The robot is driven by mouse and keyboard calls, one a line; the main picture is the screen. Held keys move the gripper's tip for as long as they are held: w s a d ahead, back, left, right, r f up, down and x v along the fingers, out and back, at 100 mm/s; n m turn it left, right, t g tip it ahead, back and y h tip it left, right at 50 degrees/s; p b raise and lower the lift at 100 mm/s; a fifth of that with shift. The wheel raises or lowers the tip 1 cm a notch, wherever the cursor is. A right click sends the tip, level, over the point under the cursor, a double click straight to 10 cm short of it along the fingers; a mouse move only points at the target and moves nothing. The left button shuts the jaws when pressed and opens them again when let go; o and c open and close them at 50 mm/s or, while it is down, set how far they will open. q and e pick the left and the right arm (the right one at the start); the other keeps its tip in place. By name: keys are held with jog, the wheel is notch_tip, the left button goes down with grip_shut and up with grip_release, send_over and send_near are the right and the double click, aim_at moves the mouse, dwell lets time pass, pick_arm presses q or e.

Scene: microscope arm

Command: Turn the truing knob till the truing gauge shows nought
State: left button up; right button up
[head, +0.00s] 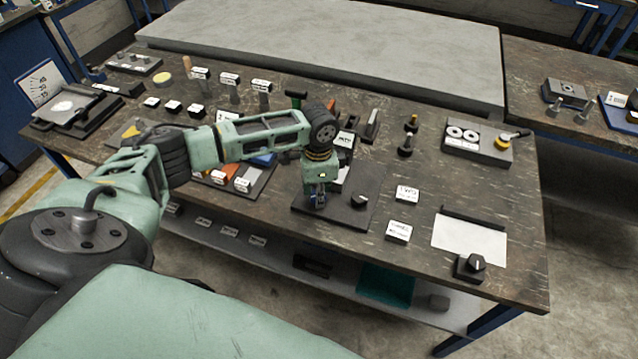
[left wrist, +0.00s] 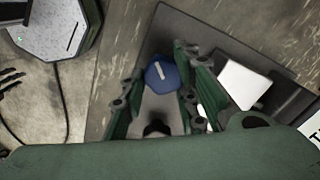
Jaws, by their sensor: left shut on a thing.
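A blue knob (left wrist: 161,74) with a white pointer line shows in the left wrist view, on a dark base plate (left wrist: 180,28). My left gripper (left wrist: 153,85) has its green fingers on both sides of the knob and is shut on it. In the head view my left gripper (head: 318,200) points down at the base plate (head: 338,216) near the table's front edge and mostly hides the knob. A white panel (left wrist: 246,83) stands beside the fingers. I cannot make out a gauge reading. My right gripper is not in view.
A black knob (head: 360,201) sits on the same plate, right of my gripper. White label blocks (head: 407,194) and a white sheet (head: 468,239) with a black dial (head: 472,266) lie farther right. Small parts stand behind.

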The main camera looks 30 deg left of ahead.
pick_arm(q)
jog(key=m, duration=0.1)
jog(key=m+p, duration=0.1)
jog(key=m, duration=0.1)
jog(key=shift+s+d+f, duration=0.15)
jog(key=shift+s, duration=0.15)
jog(key=shift+s+f+m+p, duration=0.1)
jog(key=shift+m+p, duration=0.35)
jog(key=shift+m, duration=0.95)
jog(key=o, duration=1)
jog(key=shift+s, duration=0.1)
jog(key=shift+o, duration=0.2)
jog(key=shift+a, duration=0.2)
jog(key=shift+w, duration=0.2)
